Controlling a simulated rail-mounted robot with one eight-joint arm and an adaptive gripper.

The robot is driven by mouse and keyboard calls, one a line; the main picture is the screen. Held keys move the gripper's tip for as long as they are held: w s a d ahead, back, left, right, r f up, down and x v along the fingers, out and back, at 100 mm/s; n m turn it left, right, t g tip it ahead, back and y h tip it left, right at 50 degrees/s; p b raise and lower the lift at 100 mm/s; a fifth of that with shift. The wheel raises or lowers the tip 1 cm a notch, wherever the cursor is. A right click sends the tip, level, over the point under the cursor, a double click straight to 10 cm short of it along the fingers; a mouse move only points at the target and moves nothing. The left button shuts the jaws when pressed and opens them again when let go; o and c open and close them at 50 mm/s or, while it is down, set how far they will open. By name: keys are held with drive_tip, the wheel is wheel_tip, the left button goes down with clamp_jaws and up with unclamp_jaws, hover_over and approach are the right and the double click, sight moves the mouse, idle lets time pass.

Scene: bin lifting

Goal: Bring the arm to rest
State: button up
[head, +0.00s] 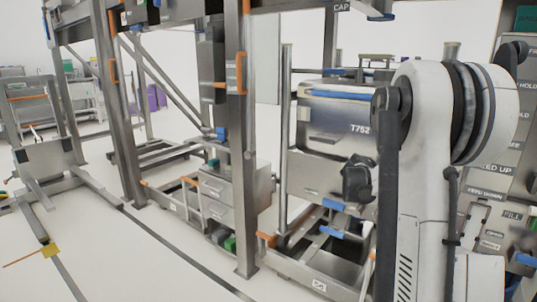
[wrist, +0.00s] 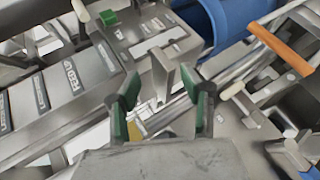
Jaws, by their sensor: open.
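In the wrist view my gripper (wrist: 167,92) is open, its two dark fingers with green inner pads standing well apart. Nothing is held between them. Behind the gap are metal bars and the edge of a grey panel, at a distance I cannot tell. In the head view my white arm (head: 425,190) with black joint rings fills the right side, bent at a high joint. I cannot make out the gripper there for certain.
A metal bin marked T752 (head: 335,120) stands in a lifting frame (head: 243,150) close behind my arm. Labelled grey panels (head: 490,215) are close at the right. A drawer cabinet (head: 225,195) stands left of the bin. The pale floor (head: 120,255) at front left is mostly open.

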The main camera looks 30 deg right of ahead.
drive_tip(key=w+a+r+n+t+y, duration=0.2)
drive_tip(key=a+t, duration=0.2)
drive_tip(key=a, duration=1)
drive_tip(key=w+a+r+n+t+y, duration=0.1)
drive_tip(key=w+a+r+n+t, duration=0.2)
drive_tip(key=a, duration=1.2)
drive_tip(key=s+a+f+n+t+y, duration=0.15)
drive_tip(key=s+a+t+y, duration=0.35)
drive_tip(key=a, duration=0.9)
drive_tip(key=s+a+f+n+t+y, duration=0.1)
drive_tip(key=s+a+f+t+y, duration=0.35)
drive_tip(key=a, duration=1.05)
wheel_tip(320, 180, up, 18)
drive_tip(key=s+g+h+p, duration=0.1)
drive_tip(key=g+h+p, duration=0.15)
drive_tip(key=p, duration=1.45)
wheel_tip(320, 180, down, 9)
drive_tip(key=b, duration=0.9)
drive_tip(key=shift+s+d+b, duration=0.15)
drive_tip(key=shift+d+b, duration=0.15)
drive_tip(key=shift+b, duration=0.1)
drive_tip(key=shift+r, duration=0.1)
